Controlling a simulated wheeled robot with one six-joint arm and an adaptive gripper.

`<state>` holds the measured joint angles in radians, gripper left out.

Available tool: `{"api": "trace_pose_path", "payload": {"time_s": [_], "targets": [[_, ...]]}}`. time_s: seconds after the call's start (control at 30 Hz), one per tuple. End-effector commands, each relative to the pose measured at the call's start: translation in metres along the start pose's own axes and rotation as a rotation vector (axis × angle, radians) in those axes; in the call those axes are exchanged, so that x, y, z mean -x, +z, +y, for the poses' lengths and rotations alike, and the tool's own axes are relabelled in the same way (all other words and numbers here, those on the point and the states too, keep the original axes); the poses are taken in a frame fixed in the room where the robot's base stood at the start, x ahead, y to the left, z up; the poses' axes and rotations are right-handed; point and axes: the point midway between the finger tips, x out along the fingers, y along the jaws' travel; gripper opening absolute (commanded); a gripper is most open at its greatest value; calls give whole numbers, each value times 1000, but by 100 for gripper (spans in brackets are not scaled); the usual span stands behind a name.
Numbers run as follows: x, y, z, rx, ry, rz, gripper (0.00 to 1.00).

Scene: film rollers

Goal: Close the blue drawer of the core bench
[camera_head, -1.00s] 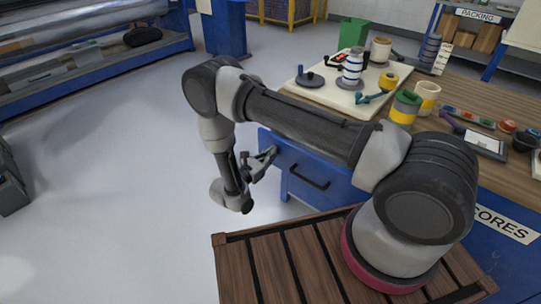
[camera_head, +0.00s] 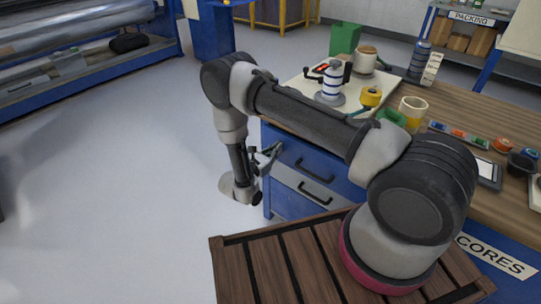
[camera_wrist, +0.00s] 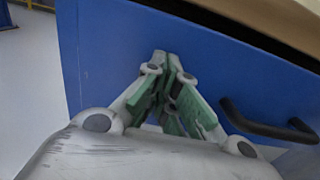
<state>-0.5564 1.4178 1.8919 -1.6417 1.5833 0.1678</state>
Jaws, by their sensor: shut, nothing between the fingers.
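The blue drawer (camera_head: 291,151) is the top one under the wooden worktop of the core bench (camera_head: 503,103). Its front shows a dark bar handle and looks about in line with the grey drawer (camera_head: 292,180) below it. I cannot tell whether it is fully flush. My gripper (camera_head: 274,151) is shut and empty at the left part of the blue front. In the wrist view the fingertips (camera_wrist: 167,58) point at the blue front (camera_wrist: 205,62), at or very near its surface, left of the dark handle (camera_wrist: 268,128). Actual contact is unclear.
The worktop edge runs just above the drawer front. Open grey floor (camera_head: 120,190) lies to the left. Part of the bench is hidden behind my arm.

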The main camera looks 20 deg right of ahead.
Motion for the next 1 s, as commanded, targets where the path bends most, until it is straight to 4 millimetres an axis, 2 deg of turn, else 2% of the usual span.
{"api": "trace_pose_path", "payload": {"time_s": [0.1,0.33,0.63,1.0], "targets": [[-20,0,-1,-1,-4,0,0],[-42,0,-1,1,-2,1,0],[-48,0,0,-2,-2,0,0],[-45,1,2,-5,-5,-1,0]]}}
